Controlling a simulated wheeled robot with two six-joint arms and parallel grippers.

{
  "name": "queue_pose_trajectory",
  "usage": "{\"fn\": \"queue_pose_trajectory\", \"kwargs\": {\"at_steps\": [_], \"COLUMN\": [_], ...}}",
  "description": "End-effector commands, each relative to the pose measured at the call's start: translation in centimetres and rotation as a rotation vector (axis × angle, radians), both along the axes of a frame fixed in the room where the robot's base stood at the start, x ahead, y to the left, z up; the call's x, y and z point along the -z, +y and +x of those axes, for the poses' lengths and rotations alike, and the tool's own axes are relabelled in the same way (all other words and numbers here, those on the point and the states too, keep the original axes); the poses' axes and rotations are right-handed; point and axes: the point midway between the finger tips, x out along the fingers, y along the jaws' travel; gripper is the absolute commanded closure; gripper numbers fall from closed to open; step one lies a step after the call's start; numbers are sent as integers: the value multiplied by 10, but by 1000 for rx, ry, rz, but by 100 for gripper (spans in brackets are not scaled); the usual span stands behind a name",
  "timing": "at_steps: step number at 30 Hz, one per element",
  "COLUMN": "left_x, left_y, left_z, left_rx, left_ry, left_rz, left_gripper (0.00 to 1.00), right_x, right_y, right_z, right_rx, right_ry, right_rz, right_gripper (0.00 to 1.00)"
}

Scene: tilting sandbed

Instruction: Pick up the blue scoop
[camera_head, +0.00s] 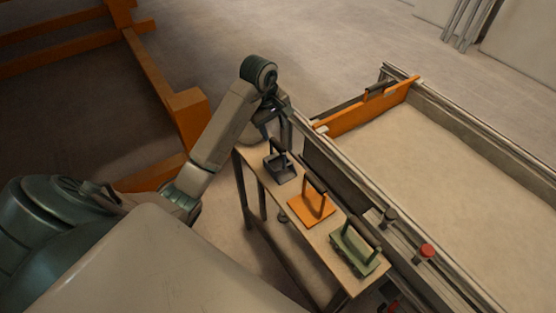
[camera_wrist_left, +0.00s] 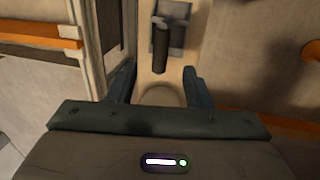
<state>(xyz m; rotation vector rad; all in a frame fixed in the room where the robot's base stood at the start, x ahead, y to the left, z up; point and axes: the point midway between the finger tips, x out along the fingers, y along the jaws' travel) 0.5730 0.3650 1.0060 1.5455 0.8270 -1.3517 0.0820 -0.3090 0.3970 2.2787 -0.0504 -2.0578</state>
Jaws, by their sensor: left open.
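The scoop nearest my left gripper is dark blue-grey (camera_head: 280,173), with a dark upright handle. It stands at the far end of a narrow bench (camera_head: 264,177) in the head view. In the left wrist view its dark handle (camera_wrist_left: 161,47) is at top centre, over a grey-blue plate. My left gripper (camera_head: 279,118) is above the bench's far end, just beyond this scoop. In the left wrist view the gripper (camera_wrist_left: 161,84) has its fingers wide apart, with nothing between them. The handle is ahead of the fingertips, apart from them. My right gripper is not in view.
An orange tool (camera_head: 312,209) and a green tool (camera_head: 352,250) stand nearer on the bench. A pale round object (camera_head: 252,135) is at its far end. The sandbed (camera_head: 440,150) lies to the right, with a rail beside the bench. Orange beams (camera_head: 187,115) stand left.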

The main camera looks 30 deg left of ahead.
Motion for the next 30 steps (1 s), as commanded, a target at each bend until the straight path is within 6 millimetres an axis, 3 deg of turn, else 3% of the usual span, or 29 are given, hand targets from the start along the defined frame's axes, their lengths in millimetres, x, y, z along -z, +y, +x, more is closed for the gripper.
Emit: {"fn": "queue_pose_trajectory", "kwargs": {"at_steps": [1, 6, 16, 24, 27, 30], "left_x": [13, 36, 50, 79, 86, 94], "left_y": [-1, -3, -3, -1, -3, -3], "left_z": [1, 5, 9, 13, 15, 17], "left_rx": [0, 0, -1, -1, -1, -1], "left_ry": [-1, 0, -1, -1, 3, 0], "left_rz": [-1, -2, -3, -3, -5, -2], "left_gripper": [54, 54, 54, 54, 54, 54], "right_x": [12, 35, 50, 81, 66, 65], "right_y": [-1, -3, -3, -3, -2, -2], "right_z": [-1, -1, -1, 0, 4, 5], "right_rx": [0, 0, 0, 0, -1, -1], "right_ry": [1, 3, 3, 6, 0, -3], "right_rz": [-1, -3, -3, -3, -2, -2], "right_gripper": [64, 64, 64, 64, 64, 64]}}
